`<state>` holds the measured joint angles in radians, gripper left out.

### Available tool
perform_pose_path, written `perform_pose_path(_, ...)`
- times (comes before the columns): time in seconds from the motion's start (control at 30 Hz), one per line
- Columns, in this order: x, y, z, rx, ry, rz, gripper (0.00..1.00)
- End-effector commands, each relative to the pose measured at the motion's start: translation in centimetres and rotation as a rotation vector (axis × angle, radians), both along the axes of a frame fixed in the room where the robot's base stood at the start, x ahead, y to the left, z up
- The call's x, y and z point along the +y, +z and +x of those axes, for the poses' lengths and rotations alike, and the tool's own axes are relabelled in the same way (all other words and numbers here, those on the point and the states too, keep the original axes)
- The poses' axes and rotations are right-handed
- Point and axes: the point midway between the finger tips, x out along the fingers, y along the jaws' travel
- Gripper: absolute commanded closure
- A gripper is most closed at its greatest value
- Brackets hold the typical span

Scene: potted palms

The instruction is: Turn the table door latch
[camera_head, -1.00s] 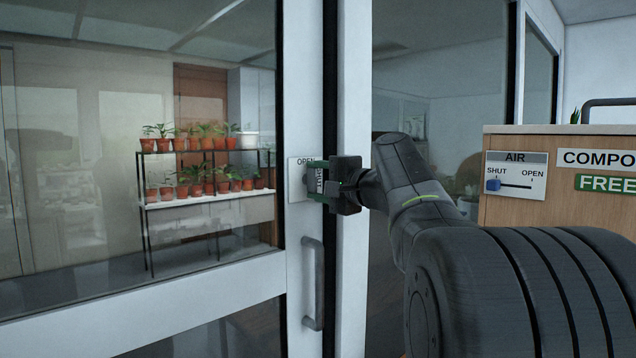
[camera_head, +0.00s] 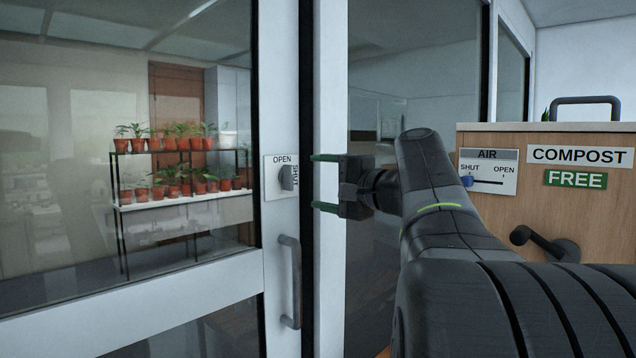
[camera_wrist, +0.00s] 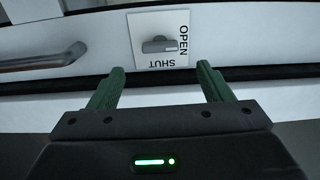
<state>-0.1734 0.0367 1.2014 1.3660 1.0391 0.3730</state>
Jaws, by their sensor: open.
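The latch is a small grey knob (camera_head: 287,178) on a white plate (camera_head: 270,190) on the glass door's pale frame. The plate reads OPEN at the top and SHUT on its right side. In the wrist view the view is turned, and the knob (camera_wrist: 160,45) lies lengthwise with its pale-marked end toward OPEN. My gripper (camera_head: 314,181) is open and empty, to the right of the knob and apart from it. Its two green fingers point at the door. In the wrist view the plate is beyond the gap between the fingertips (camera_wrist: 160,69).
A grey door handle (camera_head: 289,283) is below the plate. Potted palms (camera_head: 180,183) stand on a rack behind the glass. At right, a wooden box (camera_head: 610,215) bears a COMPOST sign, an AIR slider (camera_head: 487,172) and a dark lever (camera_head: 545,243).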

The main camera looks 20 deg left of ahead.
Motion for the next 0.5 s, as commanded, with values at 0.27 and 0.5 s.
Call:
perform_pose_path(0.27, -3.9, 0.0, -1.5, 0.000, -0.002, -0.001, 0.27)
perform_pose_path(0.5, -5.0, 0.0, -2.1, 0.000, 0.000, -0.001, 0.27)
